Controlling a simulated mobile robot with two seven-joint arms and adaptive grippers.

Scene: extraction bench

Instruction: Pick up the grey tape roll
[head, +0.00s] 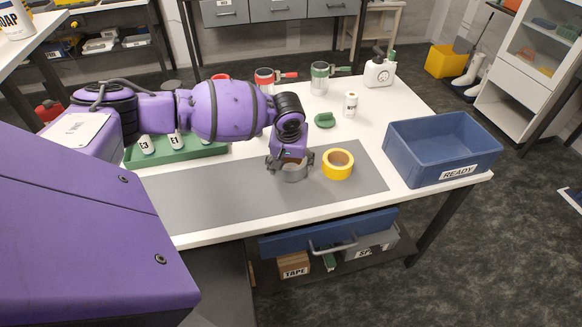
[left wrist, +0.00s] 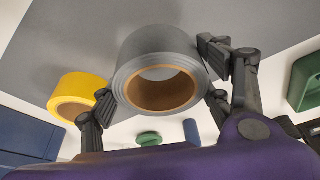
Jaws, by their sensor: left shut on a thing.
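The grey tape roll (left wrist: 150,52) fills the middle of the left wrist view, with its brown core facing the camera. In the head view the roll (head: 294,174) is low over or on the grey mat (head: 215,197), partly hidden by my gripper. My left gripper (head: 290,163) is shut on the roll, one finger on each side of its outer wall; its fingers also show in the left wrist view (left wrist: 158,88). I cannot tell whether the roll touches the mat. My right gripper is not in view.
A yellow tape roll (head: 338,164) sits close to the right of the grey roll. A blue READY bin (head: 440,150) stands at the table's right end. A green tray (head: 185,152) with bottles, a green lid-like item (head: 324,120) and a white bottle (head: 350,104) stand behind. The mat's left part is clear.

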